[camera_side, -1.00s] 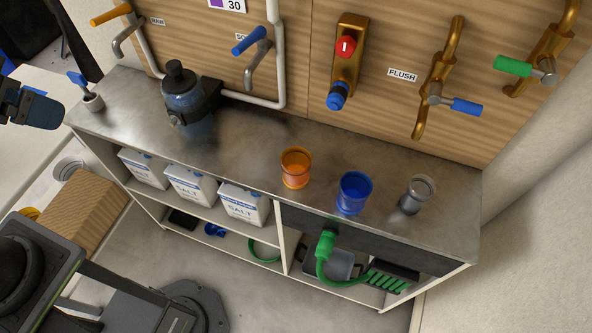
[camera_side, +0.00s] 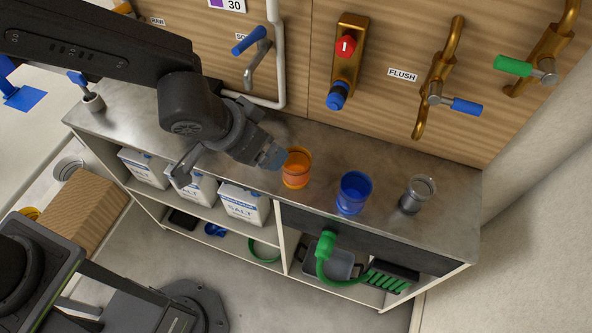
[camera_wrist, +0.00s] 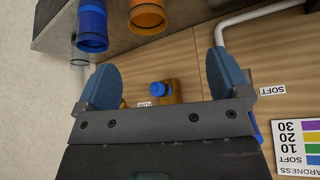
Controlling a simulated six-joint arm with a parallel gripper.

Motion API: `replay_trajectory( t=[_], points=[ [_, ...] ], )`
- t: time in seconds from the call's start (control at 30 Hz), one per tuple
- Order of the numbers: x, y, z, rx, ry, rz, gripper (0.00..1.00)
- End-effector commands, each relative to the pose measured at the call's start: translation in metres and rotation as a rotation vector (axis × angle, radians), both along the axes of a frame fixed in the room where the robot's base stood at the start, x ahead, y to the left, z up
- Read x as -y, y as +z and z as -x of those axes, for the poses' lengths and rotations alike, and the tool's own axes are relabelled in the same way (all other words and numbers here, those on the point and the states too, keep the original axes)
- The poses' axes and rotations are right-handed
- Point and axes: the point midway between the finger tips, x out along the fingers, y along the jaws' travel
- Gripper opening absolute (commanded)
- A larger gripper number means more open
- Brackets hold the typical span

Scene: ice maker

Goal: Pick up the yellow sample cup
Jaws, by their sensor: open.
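An orange-yellow cup (camera_side: 297,170) stands upright on the metal counter (camera_side: 400,165), the nearest of the cups to my gripper. No purer yellow cup is in view. My gripper (camera_side: 226,168) is open and empty, left of this cup in the side view. One blue fingertip overlaps the cup's left edge there; I cannot tell from that view whether they touch. In the wrist view the orange cup (camera_wrist: 147,14) is cut off at the top edge, beyond my open fingers (camera_wrist: 165,78) and not between them.
A blue cup (camera_side: 354,194) and a clear grey cup (camera_side: 417,195) stand to the right. The wall behind carries a red-and-blue tap (camera_side: 345,60), valve handles and a white pipe (camera_side: 281,60). Salt boxes (camera_side: 243,205) sit on the shelf below. My arm hides the dark bottle.

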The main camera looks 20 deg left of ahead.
Motion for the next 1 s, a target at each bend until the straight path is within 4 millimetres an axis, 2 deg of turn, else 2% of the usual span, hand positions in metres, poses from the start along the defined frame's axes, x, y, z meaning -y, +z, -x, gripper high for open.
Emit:
replay_trajectory(
  t=[0.03, 0.17, 0.53, 0.83, 1.0],
  points=[
    [0.008, -0.007, 0.002, -0.003, -0.015, 0.001, 0.94],
    [0.017, -0.019, 0.000, -0.004, -0.024, 0.005, 0.94],
    [0.029, -0.075, -0.030, -0.005, -0.023, 0.004, 0.94],
    [0.034, -0.095, -0.040, -0.004, -0.023, 0.004, 0.94],
    [0.043, -0.117, -0.051, -0.005, -0.023, 0.004, 0.94]
  ],
)
